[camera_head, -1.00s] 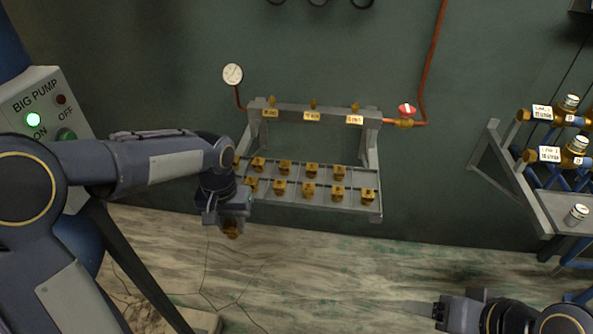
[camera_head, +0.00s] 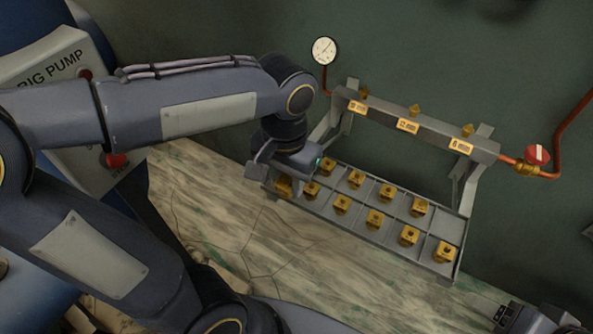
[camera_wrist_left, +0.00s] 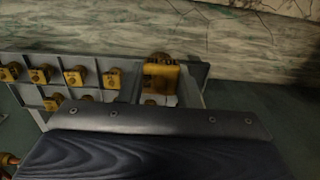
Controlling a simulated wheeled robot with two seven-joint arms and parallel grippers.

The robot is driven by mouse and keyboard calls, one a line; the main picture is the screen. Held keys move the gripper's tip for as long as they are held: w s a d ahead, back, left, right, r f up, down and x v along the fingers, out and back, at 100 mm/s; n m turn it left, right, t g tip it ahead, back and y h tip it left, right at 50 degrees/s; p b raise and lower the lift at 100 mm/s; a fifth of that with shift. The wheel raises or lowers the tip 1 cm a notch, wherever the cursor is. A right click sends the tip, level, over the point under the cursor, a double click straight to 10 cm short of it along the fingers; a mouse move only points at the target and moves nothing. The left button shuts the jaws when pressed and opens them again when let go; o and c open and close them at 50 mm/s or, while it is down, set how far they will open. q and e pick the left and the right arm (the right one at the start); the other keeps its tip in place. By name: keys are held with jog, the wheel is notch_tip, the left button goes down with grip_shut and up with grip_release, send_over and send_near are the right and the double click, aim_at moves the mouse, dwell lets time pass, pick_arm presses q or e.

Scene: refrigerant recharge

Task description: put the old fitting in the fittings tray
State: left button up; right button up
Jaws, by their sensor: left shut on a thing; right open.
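My left gripper (camera_head: 284,178) is shut on the brass old fitting (camera_head: 284,187), at the left end of the fittings tray (camera_head: 446,270). The fitting also shows in the left wrist view (camera_wrist_left: 160,77), over or in the end compartment of the tray (camera_wrist_left: 196,78); I cannot tell whether it touches the tray floor. The gripper body hides part of that end. Several other brass fittings (camera_head: 376,219) sit in the tray's compartments. My right gripper (camera_head: 506,318) is open at the bottom right, partly cut off.
A grey manifold bar (camera_head: 420,123) with size labels stands above the tray's back. A gauge (camera_head: 324,50) is at its left and a red-handled valve (camera_head: 537,156) at its right. The pump panel (camera_head: 60,65) is at the left.

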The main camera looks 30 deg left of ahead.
pick_arm(q)
jog(key=w+a+f, duration=0.2)
jog(key=w, duration=0.1)
jog(key=w+a+f, duration=0.2)
jog(key=w+f, duration=0.1)
jog(key=w+a+f, duration=0.1)
jog(key=w+f, duration=0.2)
jog(key=shift+a, duration=0.4)
jog(key=shift+w+a+f+b, duration=0.15)
jog(key=shift+f+b, duration=0.1)
jog(key=shift+f, duration=0.7)
jog(key=shift+w+a+f+b, duration=0.15)
jog(key=shift+f+b, duration=0.1)
jog(key=shift+f, duration=0.7)
jog(key=shift+d, duration=0.1)
jog(key=shift+f, duration=0.15)
jog(key=o, duration=0.8)
jog(key=shift+c, duration=0.2)
